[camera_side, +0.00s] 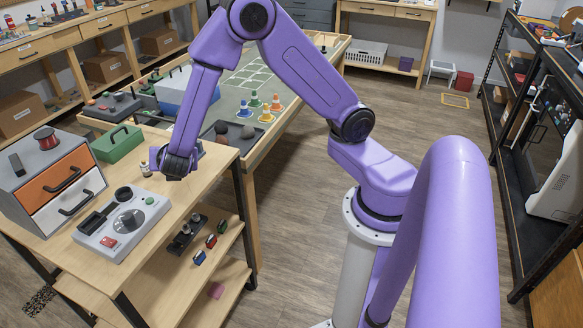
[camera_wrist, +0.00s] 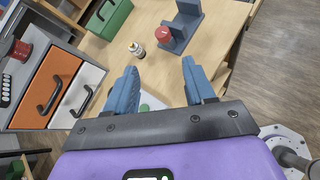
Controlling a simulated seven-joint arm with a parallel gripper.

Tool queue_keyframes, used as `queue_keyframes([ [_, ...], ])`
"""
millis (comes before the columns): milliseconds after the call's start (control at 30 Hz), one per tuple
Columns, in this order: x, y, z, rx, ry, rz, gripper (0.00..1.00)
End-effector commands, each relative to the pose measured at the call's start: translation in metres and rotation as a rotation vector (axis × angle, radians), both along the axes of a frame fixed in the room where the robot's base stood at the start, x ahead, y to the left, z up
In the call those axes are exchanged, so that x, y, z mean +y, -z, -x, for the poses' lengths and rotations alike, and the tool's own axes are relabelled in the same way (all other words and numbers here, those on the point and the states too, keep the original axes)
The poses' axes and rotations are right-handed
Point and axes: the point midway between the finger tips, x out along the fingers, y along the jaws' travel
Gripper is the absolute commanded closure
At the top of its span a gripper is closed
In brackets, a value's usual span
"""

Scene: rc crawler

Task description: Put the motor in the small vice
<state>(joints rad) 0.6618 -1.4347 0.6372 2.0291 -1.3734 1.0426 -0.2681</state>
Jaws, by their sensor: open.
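My gripper (camera_side: 175,165) hangs over the right part of the wooden workbench in the side view. In the wrist view its two blue-grey fingers (camera_wrist: 162,78) are wide apart with nothing between them. A small blue-grey block with upright plates, which looks like the small vice (camera_wrist: 184,20), stands on the bench ahead of the fingers. A red round piece (camera_wrist: 163,35) sits at its left side; I cannot tell whether it is part of the vice. In the side view the vice is mostly hidden behind my gripper. I cannot pick out the motor with certainty.
A small bottle (camera_wrist: 137,50) stands left of the vice. A green toolbox (camera_side: 117,143), a cabinet with orange and white drawers (camera_side: 63,180) and a dial unit (camera_side: 126,222) occupy the bench's left part. Small coloured parts (camera_side: 211,241) lie on the lower shelf.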

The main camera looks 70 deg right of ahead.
Motion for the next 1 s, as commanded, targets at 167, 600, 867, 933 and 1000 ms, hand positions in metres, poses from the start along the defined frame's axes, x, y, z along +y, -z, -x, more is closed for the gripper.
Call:
queue_keyframes([
  [167, -0.005, -0.030, 0.074, 0.016, 0.232, -0.273, 0.46],
  [600, 0.001, -0.057, 0.263, 0.243, 0.781, -0.891, 0.46],
  [867, 0.006, -0.064, 0.313, 0.353, 0.939, -1.026, 0.41],
  [933, 0.006, -0.064, 0.315, 0.359, 0.948, -1.033, 0.41],
  [1000, 0.006, -0.064, 0.315, 0.361, 0.950, -1.034, 0.41],
])
